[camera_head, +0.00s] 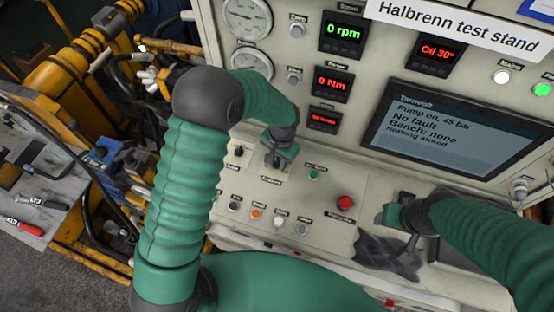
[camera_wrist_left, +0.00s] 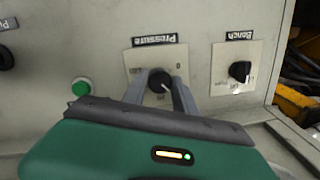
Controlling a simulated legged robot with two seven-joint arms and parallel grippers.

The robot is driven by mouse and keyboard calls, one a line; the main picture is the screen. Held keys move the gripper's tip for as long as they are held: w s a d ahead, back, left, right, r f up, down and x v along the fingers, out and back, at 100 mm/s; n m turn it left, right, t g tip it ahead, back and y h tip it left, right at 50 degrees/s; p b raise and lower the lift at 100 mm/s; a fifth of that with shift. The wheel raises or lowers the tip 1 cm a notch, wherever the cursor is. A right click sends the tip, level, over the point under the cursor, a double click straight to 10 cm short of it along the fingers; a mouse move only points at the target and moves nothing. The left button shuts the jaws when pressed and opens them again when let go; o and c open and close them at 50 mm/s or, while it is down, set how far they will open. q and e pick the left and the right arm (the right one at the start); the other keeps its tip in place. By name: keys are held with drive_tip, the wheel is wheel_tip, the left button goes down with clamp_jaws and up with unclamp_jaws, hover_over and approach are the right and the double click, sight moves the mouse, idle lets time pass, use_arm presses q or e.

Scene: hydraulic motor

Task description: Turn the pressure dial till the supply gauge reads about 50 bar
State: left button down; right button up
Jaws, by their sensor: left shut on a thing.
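The pressure dial (camera_wrist_left: 160,82) is a small black knob on a pale plate under the label "Pressure" in the left wrist view. My left gripper (camera_wrist_left: 162,92) is shut on it, one finger on each side; it also shows in the head view (camera_head: 276,158), where it hides the dial. Two round white gauges sit at the upper left of the panel: an upper one (camera_head: 246,17) and a lower one (camera_head: 252,61) partly hidden by my left arm. Their readings are too small to tell. The screen (camera_head: 455,128) reads "Pump on, 45 bar", "No fault". My right gripper (camera_head: 408,243) is at the lower right, its jaws unclear.
A dark crumpled cloth (camera_head: 375,250) lies by my right gripper. A red button (camera_head: 345,203) and several small buttons line the lower panel. The black Bench knob (camera_wrist_left: 240,71) and a green button (camera_wrist_left: 81,88) flank the dial. Yellow machinery (camera_head: 65,75) stands left.

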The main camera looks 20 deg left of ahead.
use_arm(q)
drive_tip(key=m, duration=0.4)
drive_tip(key=shift+m+t, duration=0.3)
drive_tip(key=m, duration=0.4)
drive_tip(key=shift+m+t, duration=0.3)
drive_tip(key=c, duration=1)
unclamp_jaws()
wheel_tip(320, 180, up, 16)
drive_tip(key=s+d+b, duration=0.2)
drive_tip(key=shift+s+d+r+y, duration=0.15)
drive_tip(key=shift+d+y, duration=0.15)
